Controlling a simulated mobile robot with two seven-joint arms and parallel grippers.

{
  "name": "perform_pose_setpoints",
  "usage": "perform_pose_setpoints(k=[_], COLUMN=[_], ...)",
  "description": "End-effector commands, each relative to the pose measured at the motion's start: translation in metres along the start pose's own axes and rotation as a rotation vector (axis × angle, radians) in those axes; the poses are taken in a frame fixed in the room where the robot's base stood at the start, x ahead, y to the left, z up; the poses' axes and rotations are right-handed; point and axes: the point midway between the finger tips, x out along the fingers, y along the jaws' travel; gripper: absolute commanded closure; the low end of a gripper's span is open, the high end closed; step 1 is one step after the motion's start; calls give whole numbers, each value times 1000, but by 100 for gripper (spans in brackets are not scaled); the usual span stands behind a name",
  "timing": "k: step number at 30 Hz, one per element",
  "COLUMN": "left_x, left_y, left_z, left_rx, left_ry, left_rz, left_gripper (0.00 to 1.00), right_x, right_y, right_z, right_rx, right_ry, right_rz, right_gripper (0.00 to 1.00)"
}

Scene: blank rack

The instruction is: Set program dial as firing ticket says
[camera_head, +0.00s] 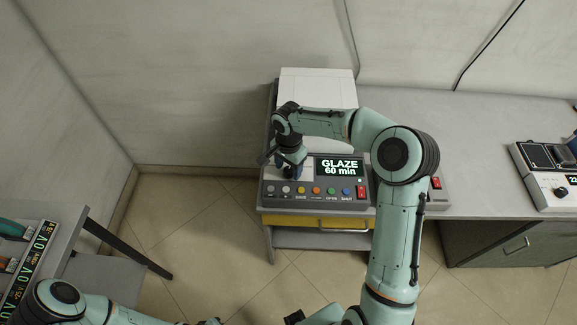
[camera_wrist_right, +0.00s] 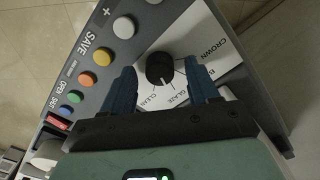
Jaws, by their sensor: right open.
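The black program dial (camera_wrist_right: 160,68) shows in the right wrist view on a light plate with the words CLEAN, GLAZE and CROWN and one partly hidden word starting with B. Its white mark points down in that view, toward GLAZE. My right gripper (camera_head: 289,169) is over the left part of the furnace panel (camera_head: 310,203) and hides the dial in the head view. In the wrist view its two blue fingers (camera_wrist_right: 162,82) stand open, one on each side of the dial, with gaps. The display (camera_head: 340,167) reads "GLAZE 60 min". I see no readable firing ticket.
Grey, yellow (camera_head: 301,190), orange, green and blue buttons and a red switch (camera_head: 362,191) line the panel's front edge. A yellow drawer front (camera_head: 330,223) is below. Another device (camera_head: 550,185) stands right on the counter. A side table (camera_head: 75,225) is at left.

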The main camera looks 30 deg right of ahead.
Motion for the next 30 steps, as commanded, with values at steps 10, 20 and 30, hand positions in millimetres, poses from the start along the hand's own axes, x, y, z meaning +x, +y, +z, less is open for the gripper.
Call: perform_pose_setpoints(k=[10,20,30], left_x=[0,0,1], left_y=[0,0,-1], left_z=[0,0,1], left_rx=[0,0,0], left_ry=[0,0,-1], left_rz=[0,0,0], left_gripper=[100,100,100], right_x=[0,-1,-1], right_y=[0,0,-1], right_z=[0,0,1], right_rx=[0,-43,-272], right_ry=[0,1,1], right_rz=[0,-1,-1], right_gripper=[96,96,96])
